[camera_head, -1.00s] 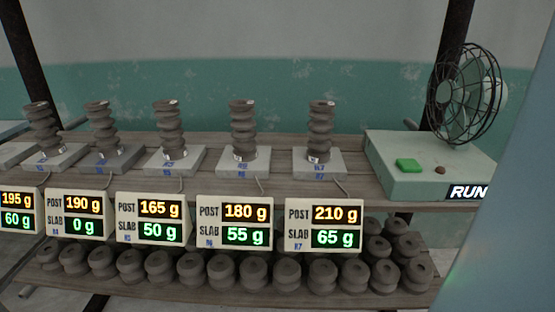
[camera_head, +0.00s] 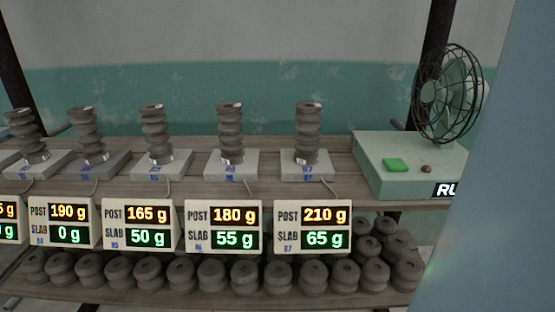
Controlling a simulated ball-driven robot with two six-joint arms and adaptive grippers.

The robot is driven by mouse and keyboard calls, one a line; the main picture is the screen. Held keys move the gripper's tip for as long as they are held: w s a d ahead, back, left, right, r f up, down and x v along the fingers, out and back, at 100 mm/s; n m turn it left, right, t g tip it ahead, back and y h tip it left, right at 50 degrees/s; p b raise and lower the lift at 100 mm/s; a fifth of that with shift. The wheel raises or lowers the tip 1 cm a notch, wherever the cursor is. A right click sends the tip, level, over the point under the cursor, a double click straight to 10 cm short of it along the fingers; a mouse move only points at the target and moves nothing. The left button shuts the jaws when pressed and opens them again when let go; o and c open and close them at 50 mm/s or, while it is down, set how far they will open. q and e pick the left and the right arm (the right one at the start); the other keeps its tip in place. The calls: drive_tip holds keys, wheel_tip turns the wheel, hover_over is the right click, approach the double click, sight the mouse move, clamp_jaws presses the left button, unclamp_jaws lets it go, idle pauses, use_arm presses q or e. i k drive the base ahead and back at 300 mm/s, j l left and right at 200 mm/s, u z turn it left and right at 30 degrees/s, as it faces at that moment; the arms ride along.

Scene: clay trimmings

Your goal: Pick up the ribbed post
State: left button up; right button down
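Several dark grey ribbed posts stand upright on square grey slabs in a row on the upper wooden shelf. One post (camera_head: 307,133) is on the slab (camera_head: 306,171) nearest the fan, behind a display (camera_head: 312,227) reading post 210 g, slab 65 g. Left of it are the post (camera_head: 230,132) behind the 180 g display (camera_head: 223,227), the post (camera_head: 155,133) behind the 165 g display (camera_head: 141,226), and the post (camera_head: 86,133) behind the 190 g display (camera_head: 66,223). Another post (camera_head: 27,135) stands at the far left. Neither of my grippers is in view.
A fan (camera_head: 447,95) stands on a pale green box (camera_head: 410,178) with a green button (camera_head: 396,164) at the right. Many short ribbed pieces (camera_head: 245,277) fill the lower shelf. A blue-grey surface covers the right edge. Dark uprights flank the shelf.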

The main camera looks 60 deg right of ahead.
sight(95, 154)
drive_tip(key=z, duration=0.2)
drive_tip(key=i+j+z, duration=0.2)
drive_tip(key=z, duration=0.3)
drive_tip(key=i+j+z, duration=0.25)
drive_tip(key=z, duration=0.2)
drive_tip(key=j, duration=0.1)
